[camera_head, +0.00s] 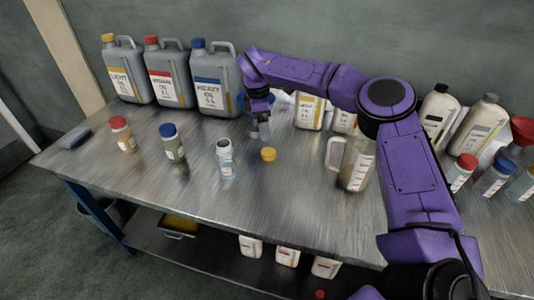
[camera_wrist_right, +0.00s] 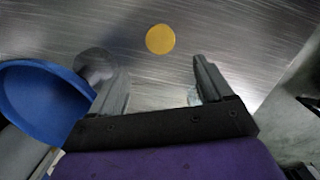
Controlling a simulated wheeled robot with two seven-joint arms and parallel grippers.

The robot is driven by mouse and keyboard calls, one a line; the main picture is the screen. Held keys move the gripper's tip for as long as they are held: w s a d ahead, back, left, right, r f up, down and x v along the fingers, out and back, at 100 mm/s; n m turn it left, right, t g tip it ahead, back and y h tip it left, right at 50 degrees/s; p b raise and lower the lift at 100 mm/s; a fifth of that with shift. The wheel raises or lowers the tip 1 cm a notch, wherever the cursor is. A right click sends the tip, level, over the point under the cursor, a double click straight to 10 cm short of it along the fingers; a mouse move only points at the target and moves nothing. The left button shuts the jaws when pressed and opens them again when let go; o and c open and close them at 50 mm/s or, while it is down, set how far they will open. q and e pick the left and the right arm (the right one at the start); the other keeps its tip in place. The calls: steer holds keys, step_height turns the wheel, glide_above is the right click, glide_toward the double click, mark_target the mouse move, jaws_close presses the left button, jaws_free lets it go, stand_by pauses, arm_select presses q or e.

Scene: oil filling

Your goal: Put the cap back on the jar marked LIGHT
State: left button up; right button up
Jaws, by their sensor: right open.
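A yellow cap (camera_head: 268,154) lies flat on the metal bench, just right of an uncapped clear jar (camera_head: 225,160). The jar stands upright, its label too small to read. My right gripper (camera_head: 260,132) points down over the bench behind the cap, apart from it. In the right wrist view the yellow cap (camera_wrist_right: 160,39) shows beyond the two spread fingertips (camera_wrist_right: 160,78), with nothing between them. My left gripper is not in view.
Two capped jars, red (camera_head: 123,135) and blue (camera_head: 172,143), stand left. Large jugs (camera_head: 170,75) line the back. A blue funnel (camera_wrist_right: 45,102) is left of my right gripper in the wrist view. A clear measuring jug (camera_head: 355,163) stands right of the cap. The front bench is bare.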

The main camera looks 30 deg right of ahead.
steer(key=shift+a+f, duration=0.1)
steer(key=p, duration=0.1)
glide_above(268, 152)
steer(key=shift+w+a+f, duration=0.15)
steer(key=shift+a+f, duration=0.05)
steer(key=shift+f, duration=1.05)
steer(key=shift+w+a+f, duration=0.1)
steer(key=shift+a+f, duration=0.1)
steer(key=shift+f, duration=1.05)
steer(key=shift+d+f+p, duration=0.1)
steer(key=shift+f+p, duration=0.2)
steer(key=f, duration=0.2)
steer(key=f+p, duration=0.1)
steer(key=f, duration=0.1)
steer(key=shift+s+d, duration=0.2)
steer(key=shift+d, duration=0.2)
steer(key=shift+f, duration=0.3)
steer(key=c, duration=1.1)
